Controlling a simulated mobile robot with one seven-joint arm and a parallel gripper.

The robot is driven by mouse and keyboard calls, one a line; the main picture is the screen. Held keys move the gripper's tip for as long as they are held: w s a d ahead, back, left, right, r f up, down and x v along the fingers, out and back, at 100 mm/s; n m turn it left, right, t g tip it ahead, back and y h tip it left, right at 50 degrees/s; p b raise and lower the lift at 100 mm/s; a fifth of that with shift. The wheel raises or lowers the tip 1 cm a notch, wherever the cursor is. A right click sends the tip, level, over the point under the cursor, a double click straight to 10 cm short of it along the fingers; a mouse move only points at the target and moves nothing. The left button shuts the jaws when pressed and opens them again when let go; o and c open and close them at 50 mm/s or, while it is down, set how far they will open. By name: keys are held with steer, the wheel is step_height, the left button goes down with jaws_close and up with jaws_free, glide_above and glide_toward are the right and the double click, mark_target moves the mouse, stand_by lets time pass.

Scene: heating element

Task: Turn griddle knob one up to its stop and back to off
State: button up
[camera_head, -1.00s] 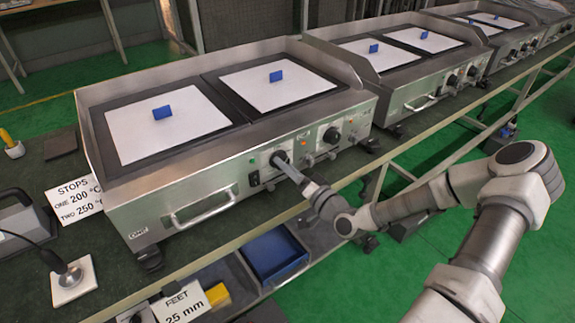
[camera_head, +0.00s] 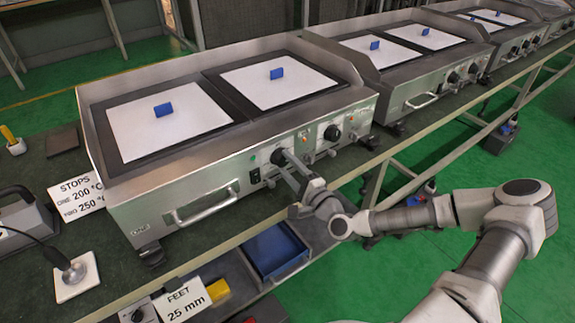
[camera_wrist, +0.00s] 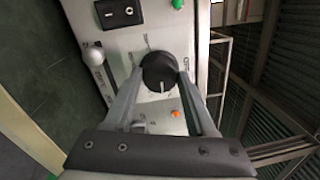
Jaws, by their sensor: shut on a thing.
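The near griddle (camera_head: 190,195) stands on the bench with a front control panel. Its left knob (camera_head: 279,157), black and round, is at my gripper (camera_head: 284,160). In the wrist view the same knob (camera_wrist: 160,72) sits between the two grey fingers of my gripper (camera_wrist: 158,84), which are shut on its sides. A white pointer line on the knob's face shows toward the lower part of the wrist picture. The scale marks around the knob are too small to read. A second knob (camera_head: 332,133) is to the right on the same panel, apart from my gripper.
A black rocker switch (camera_wrist: 120,12) and a green lamp (camera_wrist: 178,4) are near the knob, with an orange lamp (camera_wrist: 176,114) beside a finger. A STOPS card (camera_head: 78,197) reads one 200 °C, two 250 °C. A blue bin (camera_head: 274,250) is on the lower shelf.

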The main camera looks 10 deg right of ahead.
steer(key=m, duration=0.4)
steer(key=m+h, duration=0.1)
steer(key=m, duration=0.3)
steer(key=shift+s+a+b, duration=0.1)
steer(key=shift+b, duration=0.2)
steer(key=m, duration=0.4)
steer(key=shift+r+m, duration=0.15)
steer(key=shift+m, duration=0.25)
steer(key=shift+m+h, duration=0.3)
steer(key=shift+m, duration=1.2)
steer(key=o, duration=1.4)
steer(key=shift+c, duration=0.2)
